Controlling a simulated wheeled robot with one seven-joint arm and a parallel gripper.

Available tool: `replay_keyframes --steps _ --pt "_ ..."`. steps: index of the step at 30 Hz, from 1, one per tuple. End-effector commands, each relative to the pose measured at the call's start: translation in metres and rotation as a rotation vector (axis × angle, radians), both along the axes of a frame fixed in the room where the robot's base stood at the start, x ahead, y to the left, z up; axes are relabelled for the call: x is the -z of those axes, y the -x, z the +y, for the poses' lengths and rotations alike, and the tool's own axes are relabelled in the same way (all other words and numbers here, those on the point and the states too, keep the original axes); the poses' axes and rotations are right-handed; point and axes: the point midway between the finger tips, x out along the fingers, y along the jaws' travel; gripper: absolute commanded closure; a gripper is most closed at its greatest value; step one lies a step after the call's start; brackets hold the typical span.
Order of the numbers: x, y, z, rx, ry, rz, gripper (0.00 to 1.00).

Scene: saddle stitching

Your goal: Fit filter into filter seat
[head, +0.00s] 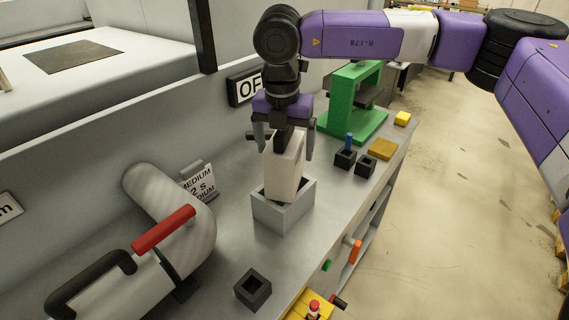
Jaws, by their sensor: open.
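The filter, a pale off-white block (283,172), stands in the open top of a light grey box, the filter seat (272,217), on the metal bench. Its lower part is hidden by the seat's front walls, and its upper part stands well above the rim. It looks roughly upright; I cannot tell how deep it sits. My gripper (285,146) points down right over the filter, with its dark fingers apart, one on each side of the filter's top. A dark piece shows between the fingers; I cannot tell whether it belongs to the filter.
A green press-like stand (352,105) is behind to the right, with small black holders (345,159) and yellow blocks (382,149) near it. A grey cylinder with a red handle (164,230) lies front left. A black square socket (253,290) sits in front. Bare bench lies between.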

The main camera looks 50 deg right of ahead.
Motion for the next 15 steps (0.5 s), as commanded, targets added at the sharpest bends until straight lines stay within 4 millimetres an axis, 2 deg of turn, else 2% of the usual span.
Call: replay_keyframes --steps 9,11,15 --pt "0.0002 0.0000 0.0000 0.000 0.000 0.000 0.11" --pt "0.0002 0.0000 0.0001 0.000 0.000 0.000 0.21" --pt "0.0003 0.0000 0.0000 0.000 0.000 0.000 0.48"
